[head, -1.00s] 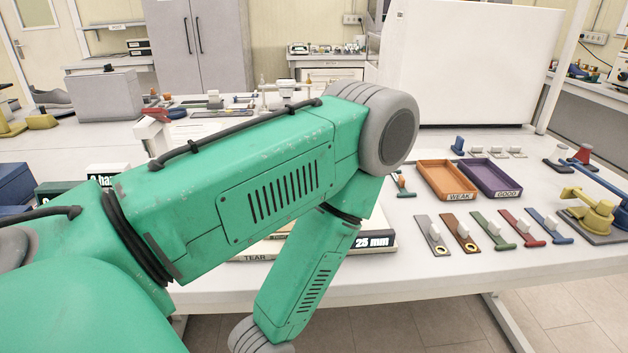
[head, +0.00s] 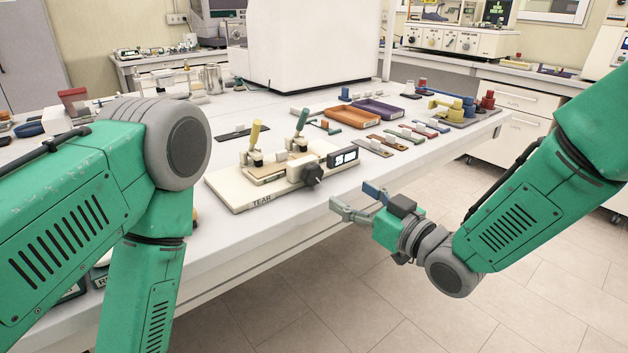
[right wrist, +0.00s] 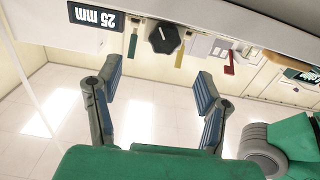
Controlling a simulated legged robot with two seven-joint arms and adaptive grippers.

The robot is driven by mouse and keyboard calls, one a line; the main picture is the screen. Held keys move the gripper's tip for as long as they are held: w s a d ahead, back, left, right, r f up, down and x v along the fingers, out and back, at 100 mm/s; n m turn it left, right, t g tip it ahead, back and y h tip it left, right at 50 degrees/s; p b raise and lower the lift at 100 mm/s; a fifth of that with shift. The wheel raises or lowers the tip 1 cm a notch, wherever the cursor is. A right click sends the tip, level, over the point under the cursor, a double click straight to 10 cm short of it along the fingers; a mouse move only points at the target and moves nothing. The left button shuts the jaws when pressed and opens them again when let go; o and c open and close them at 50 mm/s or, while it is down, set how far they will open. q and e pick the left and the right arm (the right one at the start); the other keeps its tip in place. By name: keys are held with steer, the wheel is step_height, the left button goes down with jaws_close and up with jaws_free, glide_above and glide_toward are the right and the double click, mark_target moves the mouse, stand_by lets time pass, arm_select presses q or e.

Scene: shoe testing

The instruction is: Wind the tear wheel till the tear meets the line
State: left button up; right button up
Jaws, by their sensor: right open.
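The tear tester (head: 240,195) is a cream base marked TEAR near the table's front edge. It carries two clamps, one with a yellow lever (head: 255,133) and one with a green lever (head: 301,122). A dark knob (head: 312,174), apparently the tear wheel, is on its front right, beside a black block with a white display (head: 343,157). The tear and the line are too small to make out. My right gripper (head: 351,195) is open and empty, in front of and right of the knob. In the right wrist view the knob (right wrist: 164,38) lies beyond the open fingers (right wrist: 158,70). My left gripper is out of view.
An orange tray (head: 352,117) and a purple tray (head: 380,109) stand behind the tester. Several coloured strips (head: 400,140) lie to its right. A yellow device (head: 452,108) is farther right. A large white cabinet (head: 310,45) stands at the back. Open floor lies below the right arm.

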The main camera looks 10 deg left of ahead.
mark_target(315, 177)
steer(key=x, duration=0.6)
steer(key=shift+f+b, duration=0.15)
steer(key=shift+b, duration=0.15)
steer(key=a, duration=0.2)
steer(key=w+a, duration=0.2)
steer(key=a, duration=0.1)
steer(key=shift+w+a+f, duration=0.1)
steer(key=shift+a, duration=0.25)
steer(key=d, duration=0.2)
steer(key=shift+w+d, duration=0.1)
steer(key=shift+d, duration=0.4)
steer(key=shift+c, duration=0.4)
steer(key=c, duration=0.7)
steer(key=shift+a+r, duration=0.3)
steer(key=c, duration=0.4)
steer(key=shift+o, duration=0.2)
steer(key=shift+a, duration=0.55)
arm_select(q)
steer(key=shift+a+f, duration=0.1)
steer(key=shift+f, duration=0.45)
arm_select(e)
steer(key=shift+f, duration=0.15)
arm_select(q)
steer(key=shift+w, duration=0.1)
